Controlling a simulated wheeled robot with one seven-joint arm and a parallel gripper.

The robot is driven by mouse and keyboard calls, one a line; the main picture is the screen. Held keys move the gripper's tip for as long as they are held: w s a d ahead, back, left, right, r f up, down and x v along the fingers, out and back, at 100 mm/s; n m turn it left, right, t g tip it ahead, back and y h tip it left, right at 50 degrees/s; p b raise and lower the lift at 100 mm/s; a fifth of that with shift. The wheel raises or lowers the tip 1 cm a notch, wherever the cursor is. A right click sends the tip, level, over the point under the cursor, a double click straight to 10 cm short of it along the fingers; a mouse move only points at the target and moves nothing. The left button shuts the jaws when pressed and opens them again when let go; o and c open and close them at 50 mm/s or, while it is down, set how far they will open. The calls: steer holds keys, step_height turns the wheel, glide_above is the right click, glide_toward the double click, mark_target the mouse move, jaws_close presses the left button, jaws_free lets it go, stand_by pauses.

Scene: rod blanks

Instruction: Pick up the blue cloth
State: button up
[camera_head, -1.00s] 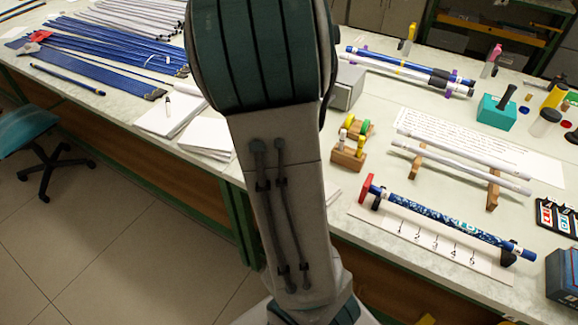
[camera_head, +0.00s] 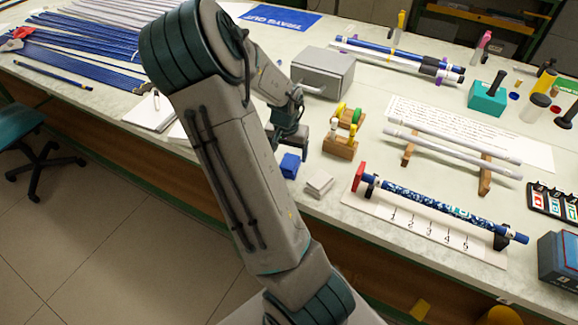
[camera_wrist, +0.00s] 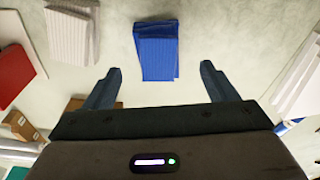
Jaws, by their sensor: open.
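The blue cloth (camera_head: 290,165) is a small folded stack lying on the pale bench near its front edge. In the wrist view the blue cloth (camera_wrist: 157,45) lies ahead of the fingertips, roughly centred between them. My gripper (camera_head: 288,139) is above and just behind the cloth in the head view. In the wrist view my gripper (camera_wrist: 160,72) has its fingers wide apart with nothing held between them. The cloth appears apart from both fingers; the exact height gap cannot be told.
A white folded cloth (camera_head: 319,183) lies just right of the blue one. A wooden block with coloured pieces (camera_head: 340,148) and a grey box (camera_head: 322,75) stand close by. A ruled board with a blue patterned rod (camera_head: 440,207) lies to the right. Paper pads (camera_head: 152,112) lie left.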

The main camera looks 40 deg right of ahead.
mark_target(289, 162)
steer(key=f, duration=0.5)
steer(key=shift+w+d, duration=0.1)
steer(key=shift+d, duration=0.3)
steer(key=shift+c, duration=0.3)
steer(key=c, duration=1)
